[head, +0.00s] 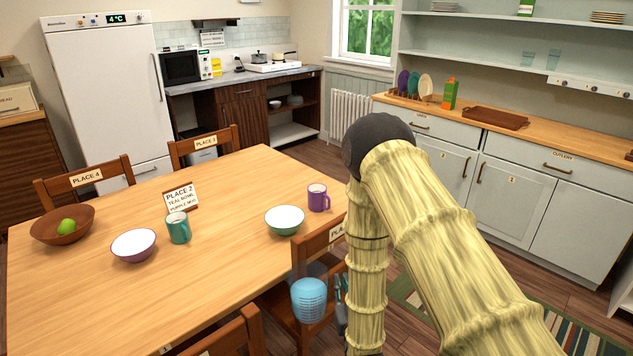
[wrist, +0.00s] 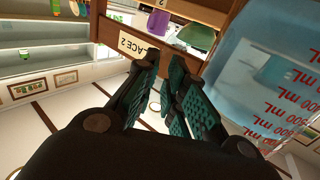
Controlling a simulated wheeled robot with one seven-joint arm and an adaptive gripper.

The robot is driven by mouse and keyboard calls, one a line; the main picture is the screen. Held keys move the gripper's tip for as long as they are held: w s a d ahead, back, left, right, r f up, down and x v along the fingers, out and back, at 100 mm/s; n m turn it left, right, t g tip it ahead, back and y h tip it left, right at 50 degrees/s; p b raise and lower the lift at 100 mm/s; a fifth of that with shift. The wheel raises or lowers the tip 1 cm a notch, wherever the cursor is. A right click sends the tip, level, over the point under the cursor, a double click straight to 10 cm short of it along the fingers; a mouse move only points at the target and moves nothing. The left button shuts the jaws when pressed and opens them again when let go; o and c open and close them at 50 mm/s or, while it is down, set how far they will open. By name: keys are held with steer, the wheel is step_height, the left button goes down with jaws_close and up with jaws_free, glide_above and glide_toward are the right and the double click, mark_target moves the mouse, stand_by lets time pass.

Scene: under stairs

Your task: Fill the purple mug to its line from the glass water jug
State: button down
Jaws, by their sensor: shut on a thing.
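The purple mug (head: 318,199) stands upright on the table near its right edge; its fill line and the level inside are too small to make out. It also shows at the top of the wrist view (wrist: 157,22). The glass water jug (head: 309,301) holds blue-tinted water and hangs about upright beside the table, in front of a chair and lower in the picture than the mug. Its red mL marks show in the wrist view (wrist: 285,105). My gripper (head: 339,298) is shut on the jug at its right side. The handle between the fingers (wrist: 165,82) is hard to see.
A green bowl (head: 285,219) stands left of the mug. A teal mug (head: 178,228), purple bowl (head: 133,245), wooden bowl with green fruit (head: 62,227) and place card (head: 180,196) stand further left. A chair (head: 327,244) stands between the jug and mug. The table's front middle (head: 190,300) is clear.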

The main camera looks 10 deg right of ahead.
step_height(320, 180, up, 16)
steer(key=p, duration=1.5)
steer(key=shift+s, duration=0.1)
